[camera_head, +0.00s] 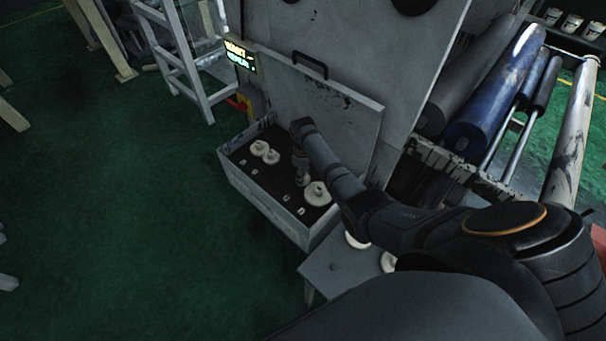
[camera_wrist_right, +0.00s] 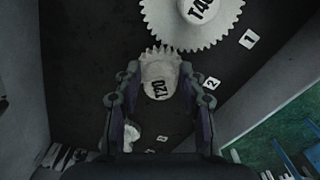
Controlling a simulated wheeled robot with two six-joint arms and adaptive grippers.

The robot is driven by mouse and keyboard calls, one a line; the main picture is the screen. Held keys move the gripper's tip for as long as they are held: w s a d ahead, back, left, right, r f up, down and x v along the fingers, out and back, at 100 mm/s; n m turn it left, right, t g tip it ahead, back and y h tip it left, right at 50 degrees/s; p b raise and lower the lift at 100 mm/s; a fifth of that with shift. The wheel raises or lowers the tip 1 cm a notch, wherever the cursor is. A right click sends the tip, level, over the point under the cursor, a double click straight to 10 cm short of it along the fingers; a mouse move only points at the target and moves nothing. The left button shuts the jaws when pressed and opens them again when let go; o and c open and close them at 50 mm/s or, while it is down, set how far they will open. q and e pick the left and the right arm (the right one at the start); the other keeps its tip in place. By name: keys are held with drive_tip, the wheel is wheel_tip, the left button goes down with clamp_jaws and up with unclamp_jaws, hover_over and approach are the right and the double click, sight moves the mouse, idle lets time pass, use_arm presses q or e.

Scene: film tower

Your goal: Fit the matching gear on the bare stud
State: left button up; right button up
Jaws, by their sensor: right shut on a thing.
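My right gripper (camera_wrist_right: 157,84) is shut on a small white gear marked T20 (camera_wrist_right: 160,77), over the dark floor of an open grey box. In the head view my right gripper (camera_head: 301,163) points down into this box (camera_head: 262,199). A larger white gear marked T40 (camera_wrist_right: 196,16) lies close beside the held gear; it also shows in the head view (camera_head: 317,193). I cannot tell whether their teeth touch. Two more pale gears (camera_head: 259,148) (camera_head: 271,157) sit at the box's left end. No bare stud shows clearly; the held gear and gripper hide what is beneath.
The box's raised lid (camera_head: 345,118) stands behind my right arm. Small number tags (camera_wrist_right: 248,39) lie on the box floor. A low grey table (camera_head: 325,270) in front carries pale gears (camera_head: 388,262), partly hidden by my arm. A lit display (camera_head: 240,55) is at the back. Green floor is free at left.

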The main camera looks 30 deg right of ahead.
drive_tip(key=shift+f+b, duration=0.7)
drive_tip(key=shift+f, duration=0.3)
idle(0.3)
drive_tip(key=o, duration=1.2)
drive_tip(key=shift+o, duration=0.2)
drive_tip(key=shift+r, duration=0.1)
drive_tip(key=shift+r, duration=0.3)
wheel_tip(320, 180, up, 11)
drive_tip(key=shift+r, duration=0.2)
